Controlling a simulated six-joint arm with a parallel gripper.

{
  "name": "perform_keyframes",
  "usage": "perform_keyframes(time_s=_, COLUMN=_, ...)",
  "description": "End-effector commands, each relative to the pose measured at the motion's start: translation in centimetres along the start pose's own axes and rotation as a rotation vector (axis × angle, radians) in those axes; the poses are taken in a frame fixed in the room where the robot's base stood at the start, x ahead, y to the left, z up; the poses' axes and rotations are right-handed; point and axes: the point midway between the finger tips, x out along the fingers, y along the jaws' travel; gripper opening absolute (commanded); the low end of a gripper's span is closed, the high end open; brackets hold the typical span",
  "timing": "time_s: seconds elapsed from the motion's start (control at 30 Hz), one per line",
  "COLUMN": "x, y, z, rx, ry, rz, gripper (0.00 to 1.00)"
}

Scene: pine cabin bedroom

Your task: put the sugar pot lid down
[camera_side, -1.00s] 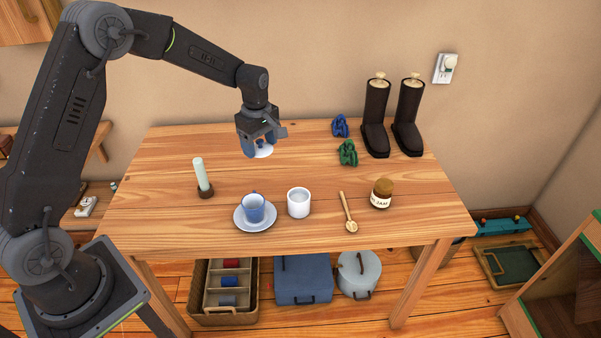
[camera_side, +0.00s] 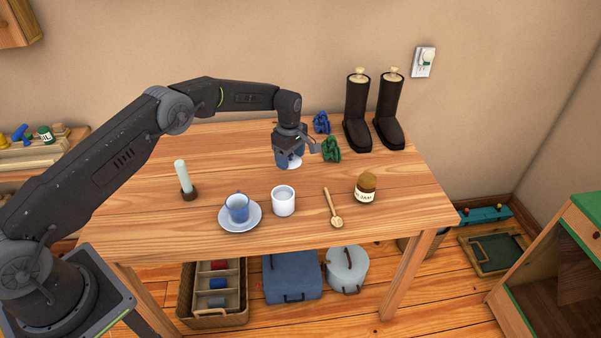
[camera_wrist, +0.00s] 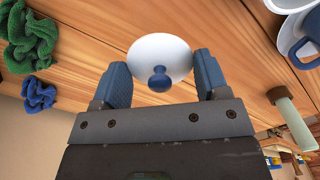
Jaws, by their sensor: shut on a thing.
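The sugar pot lid (camera_wrist: 160,58), a white disc with a blue knob, is in my gripper. In the side view the lid (camera_side: 293,164) shows below the fingers, low over the back middle of the table; I cannot tell whether it touches the wood. My gripper (camera_side: 290,157) points down, shut on the lid; in the wrist view the fingers (camera_wrist: 160,80) are on either side of it. A white open pot (camera_side: 284,202) stands on the table (camera_side: 290,240) in front of the lid, apart from it.
A blue cup (camera_side: 237,208) on a saucer (camera_side: 254,222) and a candle (camera_side: 184,178) stand left. A wooden spoon (camera_side: 332,206) and jam jar (camera_side: 366,188) are right. Green cloth (camera_side: 331,149), blue cloth (camera_side: 321,123) and dark boots (camera_side: 357,115) are behind. Wood left of the lid is clear.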

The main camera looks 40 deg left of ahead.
Motion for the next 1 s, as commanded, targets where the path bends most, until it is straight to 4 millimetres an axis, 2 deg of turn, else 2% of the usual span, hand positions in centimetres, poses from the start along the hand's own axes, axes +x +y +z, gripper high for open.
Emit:
perform_keyframes(time_s=0.03, x=0.7, y=0.4, z=1.0, rx=0.003, ry=0.000, rz=0.000, gripper=0.45)
perform_keyframes(time_s=0.3, x=1.8, y=1.4, z=2.6, rx=-0.001, ry=0.000, rz=0.001, gripper=0.45)
perform_keyframes(time_s=0.4, x=2.3, y=1.4, z=2.7, rx=-0.001, ry=0.000, rz=-0.002, gripper=0.45)
perform_keyframes(time_s=0.63, x=5.4, y=1.3, z=2.7, rx=0.000, ry=-0.001, rz=-0.001, gripper=0.45)
perform_keyframes(time_s=1.0, x=5.9, y=1.4, z=2.6, rx=0.000, ry=-0.001, rz=0.001, gripper=0.45)
